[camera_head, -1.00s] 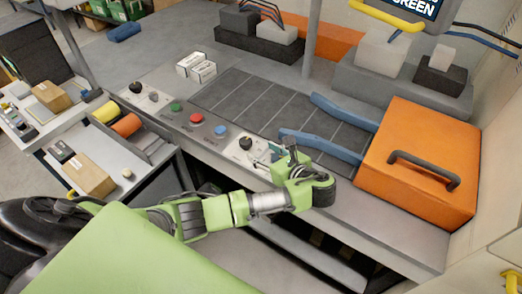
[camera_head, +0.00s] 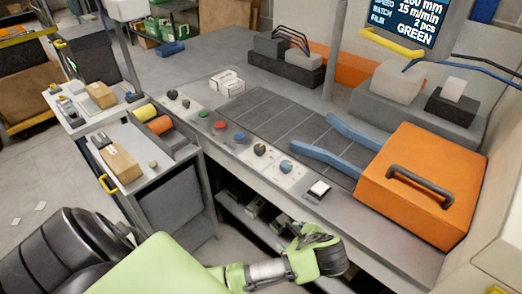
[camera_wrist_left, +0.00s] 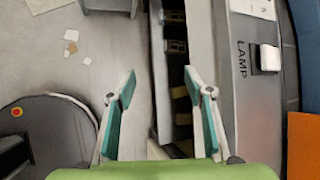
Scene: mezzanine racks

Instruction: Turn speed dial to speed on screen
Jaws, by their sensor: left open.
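The screen (camera_head: 405,22), at the top right of the head view, reads 15 m/min beside the SPEED line. The row of controls along the bench front includes a black dial (camera_head: 259,150) and a blue-topped dial (camera_head: 286,166) on white plates. Two dark knobs (camera_head: 173,94) sit at the row's far left end. I cannot read which one is marked speed. My left gripper (camera_wrist_left: 160,84) is open and empty, over the gap in front of the bench edge. In the head view its wrist shows below the controls and its fingers are hidden. My right gripper is not in view.
Green, red (camera_head: 219,125) and blue push buttons sit between the knobs and dials. A white switch marked LAMP (camera_wrist_left: 267,58) is right of my left gripper. Blue guide rails (camera_head: 330,158) and an orange housing (camera_head: 420,190) stand behind. A shelf lies below the bench.

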